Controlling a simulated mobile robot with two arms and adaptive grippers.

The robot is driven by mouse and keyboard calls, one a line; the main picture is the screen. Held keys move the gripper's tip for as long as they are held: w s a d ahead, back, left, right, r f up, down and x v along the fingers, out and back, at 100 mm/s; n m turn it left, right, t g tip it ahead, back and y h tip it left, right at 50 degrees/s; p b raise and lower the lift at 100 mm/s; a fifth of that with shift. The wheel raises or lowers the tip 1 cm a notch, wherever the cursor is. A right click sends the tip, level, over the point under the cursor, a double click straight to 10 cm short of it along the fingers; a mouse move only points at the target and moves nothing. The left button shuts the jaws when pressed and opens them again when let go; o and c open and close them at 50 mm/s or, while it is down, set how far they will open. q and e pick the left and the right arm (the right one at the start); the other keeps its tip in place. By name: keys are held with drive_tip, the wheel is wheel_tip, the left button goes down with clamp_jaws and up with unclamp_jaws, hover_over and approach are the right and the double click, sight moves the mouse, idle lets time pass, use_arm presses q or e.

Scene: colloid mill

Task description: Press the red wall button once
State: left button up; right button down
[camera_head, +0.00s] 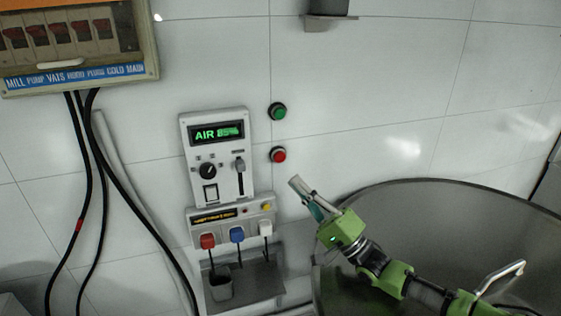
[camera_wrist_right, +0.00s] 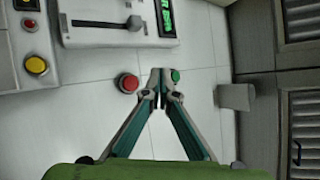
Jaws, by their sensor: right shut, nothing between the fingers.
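The red wall button (camera_head: 278,155) sits on the white tiled wall, right of the control panel and below a green button (camera_head: 279,112). My right gripper (camera_head: 296,183) is shut and empty, a little below and to the right of the red button in the head view. In the right wrist view the red button (camera_wrist_right: 128,83) shows just left of my closed fingertips (camera_wrist_right: 162,72), and the green button (camera_wrist_right: 175,76) shows just right of them. I see a gap between the fingertips and the red button; its depth is hard to tell. My left gripper is not in view.
The control panel (camera_head: 217,156) with a green display is left of the buttons. A socket strip (camera_head: 230,212) with coloured plugs hangs below it, above a shelf (camera_head: 262,283) with a cup (camera_head: 220,286). A large round vessel (camera_head: 450,215) stands at the right. Cables hang at the left.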

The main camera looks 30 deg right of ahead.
drive_tip(key=b, duration=0.6)
approach(280, 157)
drive_tip(key=w+a+r, duration=0.2)
drive_tip(key=a+r, duration=0.2)
drive_tip(key=shift+w+d+r+b, duration=0.1)
drive_tip(key=shift+w+d+b, duration=0.05)
drive_tip(key=shift+w+b, duration=0.25)
drive_tip(key=shift+w+d+r+b, duration=0.15)
drive_tip(key=shift+w+b, duration=0.1)
drive_tip(key=shift+w, duration=0.3)
drive_tip(key=shift+f, duration=0.1)
drive_tip(key=shift+w+d+b, duration=0.1)
drive_tip(key=shift+w+b, duration=0.25)
drive_tip(key=shift+w, duration=0.05)
